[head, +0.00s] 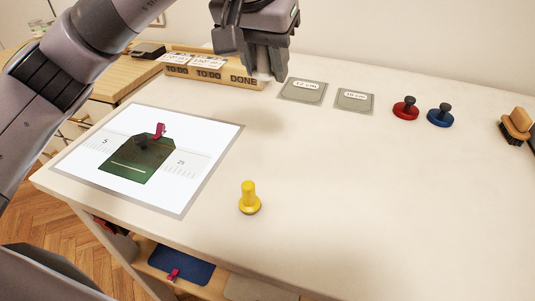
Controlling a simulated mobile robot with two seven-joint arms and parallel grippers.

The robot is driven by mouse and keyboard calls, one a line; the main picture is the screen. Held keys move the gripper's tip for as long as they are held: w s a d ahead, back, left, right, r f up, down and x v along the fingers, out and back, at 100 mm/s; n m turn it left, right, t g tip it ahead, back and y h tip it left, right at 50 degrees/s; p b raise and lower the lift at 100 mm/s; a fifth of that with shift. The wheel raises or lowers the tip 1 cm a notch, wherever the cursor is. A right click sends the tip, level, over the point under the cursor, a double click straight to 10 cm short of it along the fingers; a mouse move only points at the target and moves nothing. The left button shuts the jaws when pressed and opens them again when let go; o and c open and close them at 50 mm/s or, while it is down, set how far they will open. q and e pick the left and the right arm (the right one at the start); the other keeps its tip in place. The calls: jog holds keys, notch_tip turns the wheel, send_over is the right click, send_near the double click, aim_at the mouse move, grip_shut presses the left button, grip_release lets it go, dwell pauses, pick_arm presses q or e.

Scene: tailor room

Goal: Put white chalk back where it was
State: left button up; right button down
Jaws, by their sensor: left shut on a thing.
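My left gripper (265,66) is above the back of the table, pointing down and shut on the white chalk (262,77). Only a small white part of the chalk shows below the fingers; the rest is hidden by them. The gripper is beside the right end of the wooden tray marked TO DO and DONE, and partly covers that end. I cannot tell whether the chalk touches anything beneath it. My right gripper is not in view.
The wooden tray (240,82) holds cards. Two grey cards (303,96) (354,106), a red weight (405,111), a blue weight (440,119) and a brush (516,124) lie right. A yellow piece (249,201) stands in front. Green cloth (142,160) lies on a lit panel (190,122).

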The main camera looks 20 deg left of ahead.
aim_at(269, 159)
pick_arm(q)
notch_tip(269, 159, down, 17)
dwell(0.4)
jog(key=shift+b, duration=0.3)
jog(key=shift+f, duration=0.25)
jog(key=o, duration=1)
jog(key=shift+r, duration=0.1)
jog(key=shift+r, duration=0.55)
jog(key=v, duration=1.1)
jog(key=shift+s, duration=0.25)
